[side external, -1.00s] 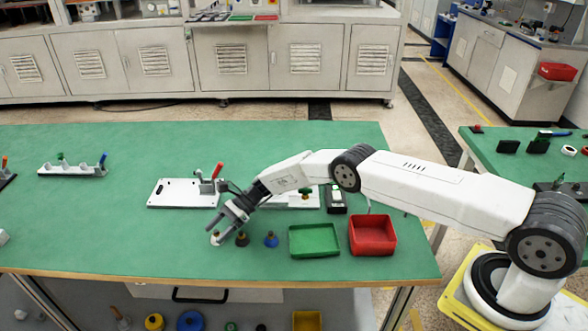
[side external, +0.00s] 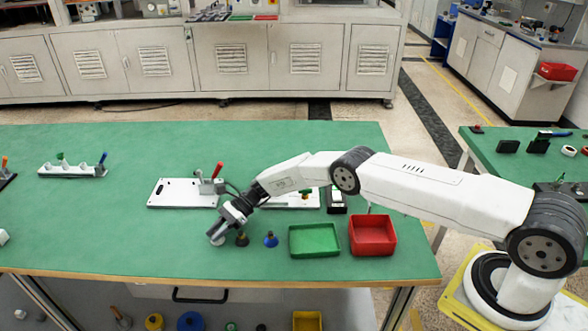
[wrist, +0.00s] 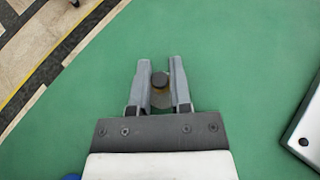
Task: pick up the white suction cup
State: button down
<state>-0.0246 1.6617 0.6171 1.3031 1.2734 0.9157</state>
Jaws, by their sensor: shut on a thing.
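The white suction cup (side external: 217,241) stands on the green table near its front edge, mostly hidden by my fingers in the side view. My gripper (side external: 216,233) points down at it and is shut on it, with a finger on each side. In the wrist view, my gripper (wrist: 160,66) has the cup's dark round top and tan fitting (wrist: 160,82) between its fingers. The white part cannot be made out there. I see no clear gap between cup and table.
A dark suction cup (side external: 241,239) and a blue one (side external: 271,239) stand close to the right. Further right are a green tray (side external: 314,253) and a red bin (side external: 372,248). A white plate with a red-handled clamp (side external: 184,193) lies behind. The table left of my gripper is clear.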

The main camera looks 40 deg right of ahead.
aim_at(216, 230)
jog(key=shift+r, duration=0.15)
jog(key=shift+r, duration=1.45)
jog(key=shift+s+d+r, duration=0.2)
jog(key=shift+s+r, duration=0.55)
jog(key=shift+r, duration=0.2)
jog(key=s+d+r, duration=0.3)
jog(key=s+r, duration=0.4)
jog(key=s, duration=0.5)
jog(key=shift+r, duration=0.4)
jog(key=shift+d, duration=0.1)
